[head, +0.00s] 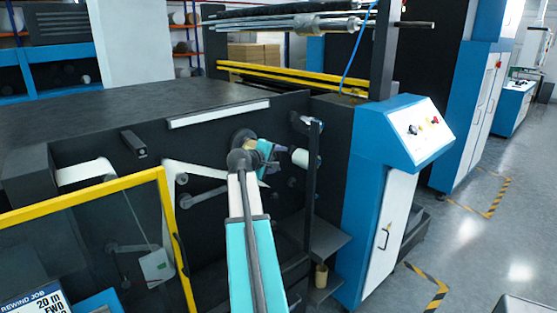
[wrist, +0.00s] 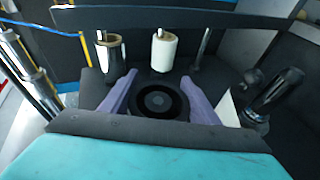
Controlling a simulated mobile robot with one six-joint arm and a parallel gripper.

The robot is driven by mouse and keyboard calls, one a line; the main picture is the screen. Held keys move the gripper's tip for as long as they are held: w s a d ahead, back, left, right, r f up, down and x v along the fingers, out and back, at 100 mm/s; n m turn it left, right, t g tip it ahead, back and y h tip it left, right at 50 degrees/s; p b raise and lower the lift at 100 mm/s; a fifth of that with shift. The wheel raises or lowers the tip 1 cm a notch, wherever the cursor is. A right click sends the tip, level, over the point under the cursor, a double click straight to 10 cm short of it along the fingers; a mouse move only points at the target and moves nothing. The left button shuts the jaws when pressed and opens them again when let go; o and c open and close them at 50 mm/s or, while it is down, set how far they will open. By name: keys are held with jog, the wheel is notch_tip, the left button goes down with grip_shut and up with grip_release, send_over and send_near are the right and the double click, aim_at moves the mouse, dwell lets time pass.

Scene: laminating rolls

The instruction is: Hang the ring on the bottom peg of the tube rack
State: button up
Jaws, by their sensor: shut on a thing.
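My gripper (wrist: 160,84) has its two purple fingers closed on the sides of a black ring (wrist: 158,91), held face-on between them in the wrist view. The tube rack shows as a dark bar (wrist: 225,18) across the top of the wrist view and an upright post (head: 314,185) in the head view. In the head view my gripper (head: 272,149) is left of the white roll (head: 306,159); the ring cannot be made out.
A black roller (wrist: 277,92) stands close on the right in the wrist view, with chrome rollers (wrist: 32,72) at the left. In the head view, a yellow-framed guard (head: 85,200) is at left and a blue control cabinet (head: 370,180) stands right of the rack.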

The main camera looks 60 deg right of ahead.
jog(key=shift+s+a+p, duration=0.15)
jog(key=shift+s+a, duration=0.1)
jog(key=shift+s, duration=0.55)
jog(key=shift+s+a+p, duration=0.1)
jog(key=shift+s+a, duration=0.2)
jog(key=shift+s, duration=0.45)
jog(key=shift+s+a+p, duration=0.15)
jog(key=shift+s+a, duration=0.1)
jog(key=shift+s, duration=0.55)
jog(key=shift+s, duration=0.15)
